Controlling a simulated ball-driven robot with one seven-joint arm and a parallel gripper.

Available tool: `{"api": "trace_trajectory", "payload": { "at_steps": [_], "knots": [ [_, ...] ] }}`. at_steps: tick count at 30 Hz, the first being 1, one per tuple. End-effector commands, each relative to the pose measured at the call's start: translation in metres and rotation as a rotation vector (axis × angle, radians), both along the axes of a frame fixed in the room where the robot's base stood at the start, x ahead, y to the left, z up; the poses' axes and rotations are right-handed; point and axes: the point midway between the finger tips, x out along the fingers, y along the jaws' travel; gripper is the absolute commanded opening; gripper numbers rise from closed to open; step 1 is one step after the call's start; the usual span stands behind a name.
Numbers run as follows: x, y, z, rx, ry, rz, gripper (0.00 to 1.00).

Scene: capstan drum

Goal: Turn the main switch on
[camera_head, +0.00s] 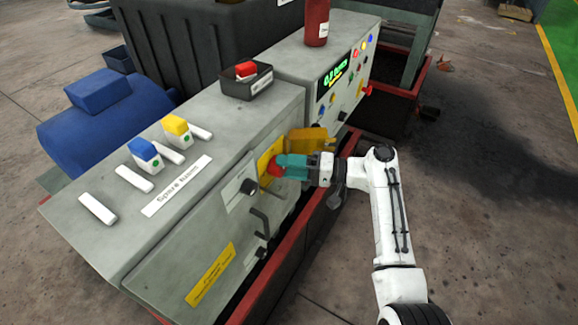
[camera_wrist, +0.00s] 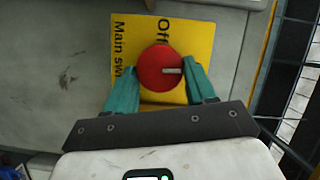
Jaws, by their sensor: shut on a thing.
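The main switch is a red round knob (camera_wrist: 158,68) on a yellow plate (camera_wrist: 202,28). The plate reads "Off" and "Main sw…", with the rest hidden. A pale mark on the knob points right in the wrist view. My gripper (camera_wrist: 161,74) has one teal finger on each side of the knob and is shut on it. In the head view, my gripper (camera_head: 284,167) reaches the red knob (camera_head: 273,166) from the right, at the cabinet's front face. The fingers hide part of the knob there.
An orange-yellow part (camera_head: 310,139) is close beside my gripper. A black knob (camera_head: 249,186) and a dark handle (camera_head: 262,228) are lower left on the cabinet (camera_head: 245,115). Blue (camera_head: 144,150) and yellow (camera_head: 176,126) fuses stand on top. A control panel with a green display (camera_head: 336,76) is beyond.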

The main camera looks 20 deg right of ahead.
Motion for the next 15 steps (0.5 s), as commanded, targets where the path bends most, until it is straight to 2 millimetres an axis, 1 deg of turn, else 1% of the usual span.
{"api": "trace_trajectory", "payload": {
  "at_steps": [6, 15],
  "knots": [
    [0.0003, -0.0007, -0.0009, 0.047, 0.034, -0.003, 0.25],
    [0.0004, -0.0008, -0.0011, 0.061, 0.045, -0.003, 0.25]
  ]
}}
